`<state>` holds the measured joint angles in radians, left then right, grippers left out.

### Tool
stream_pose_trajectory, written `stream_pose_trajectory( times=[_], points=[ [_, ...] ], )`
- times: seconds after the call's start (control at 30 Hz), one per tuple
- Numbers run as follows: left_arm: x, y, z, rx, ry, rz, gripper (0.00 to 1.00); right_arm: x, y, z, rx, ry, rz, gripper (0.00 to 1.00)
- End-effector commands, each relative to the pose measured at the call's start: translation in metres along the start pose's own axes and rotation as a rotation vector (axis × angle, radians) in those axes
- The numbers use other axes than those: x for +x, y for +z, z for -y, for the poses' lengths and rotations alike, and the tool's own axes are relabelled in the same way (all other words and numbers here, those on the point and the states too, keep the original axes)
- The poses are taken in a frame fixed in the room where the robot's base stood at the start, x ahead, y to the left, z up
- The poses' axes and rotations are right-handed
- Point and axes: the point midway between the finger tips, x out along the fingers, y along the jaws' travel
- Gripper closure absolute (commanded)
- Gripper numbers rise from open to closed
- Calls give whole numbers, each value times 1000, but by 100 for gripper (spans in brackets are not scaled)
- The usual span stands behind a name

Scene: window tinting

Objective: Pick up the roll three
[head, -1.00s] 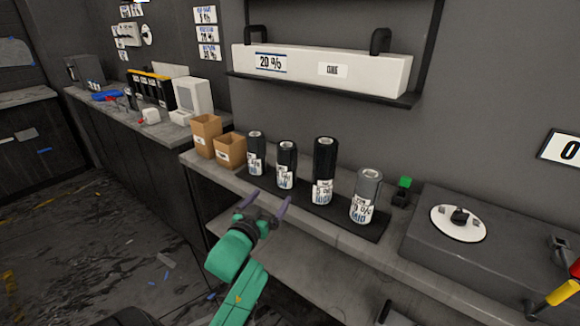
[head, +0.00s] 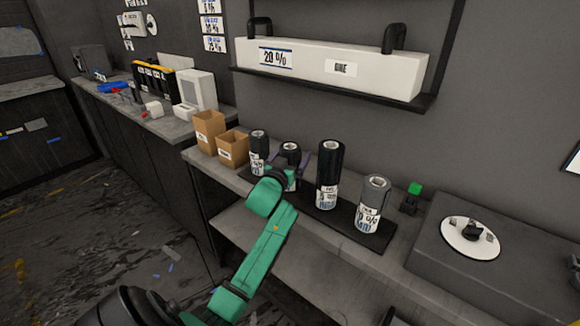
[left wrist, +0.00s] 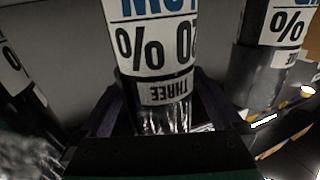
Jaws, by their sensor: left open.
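Roll three is the black roll whose upside-down label reads "THREE" in the left wrist view (left wrist: 158,60). In the head view it is the second roll from the left (head: 290,152), upright on the dark mat (head: 345,233), its lower part hidden by my arm. My left gripper (head: 288,166) is open, with its purple fingers on either side of this roll. The fingers also flank it in the left wrist view (left wrist: 160,112); I cannot tell whether they touch it. My right gripper is not in view.
Another black roll (head: 258,145) stands close on the left. A taller black roll (head: 329,172) and a grey-topped roll (head: 372,205) stand to the right. Two cardboard boxes (head: 232,147) are at the left. A shelf with a white box (head: 330,70) hangs above.

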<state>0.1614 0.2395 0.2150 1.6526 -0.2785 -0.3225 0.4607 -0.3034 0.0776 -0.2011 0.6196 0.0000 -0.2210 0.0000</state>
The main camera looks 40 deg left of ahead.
Motion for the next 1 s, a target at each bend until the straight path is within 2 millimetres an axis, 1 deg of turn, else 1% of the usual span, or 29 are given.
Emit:
stream_pose_trajectory(
  times=[0.07, 0.23, 0.27, 0.3, 0.37, 0.4, 0.47, 0.5, 0.73, 0.8, 0.87, 0.93, 1.0],
  points=[
    [6, 0, 0, 0, 0, 1, 0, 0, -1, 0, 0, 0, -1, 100],
    [6, 1, 0, 0, 1, 1, 0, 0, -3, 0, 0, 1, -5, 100],
    [6, 1, 0, 0, 1, 1, 8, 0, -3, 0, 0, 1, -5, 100],
    [5, 1, 0, 0, 1, 1, 23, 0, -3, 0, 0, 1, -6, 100],
    [5, 1, 0, 0, 1, 1, 46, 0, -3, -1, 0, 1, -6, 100],
    [5, 1, 0, 0, 1, 1, 61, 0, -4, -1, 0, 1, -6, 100],
    [5, 1, 0, 0, 1, 1, 84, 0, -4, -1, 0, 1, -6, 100],
    [5, 1, 0, 0, 1, 1, 99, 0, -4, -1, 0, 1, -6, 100],
    [5, -1, 0, 0, 1, -2, 100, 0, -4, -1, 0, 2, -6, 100],
    [5, -4, 0, 0, 1, -3, 100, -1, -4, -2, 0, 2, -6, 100],
    [5, -9, 0, 1, 2, -4, 100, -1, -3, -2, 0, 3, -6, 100],
    [6, -19, 0, 1, 2, -5, 100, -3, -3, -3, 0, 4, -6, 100],
    [5, -35, 0, 3, 2, -8, 100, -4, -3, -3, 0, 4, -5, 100]
  ],
)
